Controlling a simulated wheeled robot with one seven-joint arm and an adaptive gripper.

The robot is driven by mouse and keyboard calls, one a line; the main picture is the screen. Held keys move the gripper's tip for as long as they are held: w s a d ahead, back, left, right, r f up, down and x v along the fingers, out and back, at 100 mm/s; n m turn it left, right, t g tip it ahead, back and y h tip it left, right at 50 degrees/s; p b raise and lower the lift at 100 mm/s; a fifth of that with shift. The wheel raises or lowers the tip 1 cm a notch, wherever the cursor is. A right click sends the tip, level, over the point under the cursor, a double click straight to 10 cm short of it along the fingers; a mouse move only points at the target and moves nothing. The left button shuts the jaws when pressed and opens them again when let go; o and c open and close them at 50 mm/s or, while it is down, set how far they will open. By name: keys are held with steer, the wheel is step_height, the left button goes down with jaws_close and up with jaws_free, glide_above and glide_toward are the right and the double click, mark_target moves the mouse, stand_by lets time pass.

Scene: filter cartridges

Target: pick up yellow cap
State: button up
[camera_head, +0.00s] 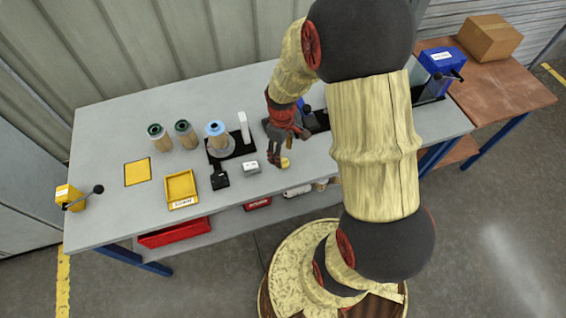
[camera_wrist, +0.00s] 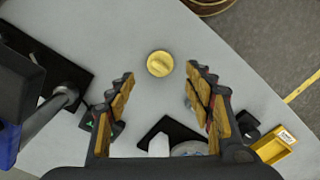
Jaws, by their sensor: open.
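The yellow cap (camera_wrist: 160,64) is a small round disc lying on the grey table. In the wrist view it lies just past my open fingertips, centred between them. My gripper (camera_wrist: 160,78) is open and empty, with its two padded fingers to either side. In the head view the yellow cap (camera_head: 285,162) is a small spot near the table's front edge. My gripper (camera_head: 275,160) points down right beside it there, and it cannot be told from that view whether they touch.
A white block (camera_head: 251,167) and a small black device (camera_head: 220,180) stand left of my gripper. Cartridges (camera_head: 160,138) and a yellow tray (camera_head: 181,188) are further left. A dark stand (camera_wrist: 45,75) is close on the left in the wrist view. The grey table (camera_head: 110,210) is bare around the cap.

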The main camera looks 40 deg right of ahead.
mark_target(283, 160)
step_height(283, 160, down, 5)
steer(key=shift+s+b, duration=0.15)
steer(key=shift+b, duration=0.55)
steer(key=shift+r, duration=0.1)
steer(key=shift+c, duration=0.4)
steer(key=c, duration=0.8)
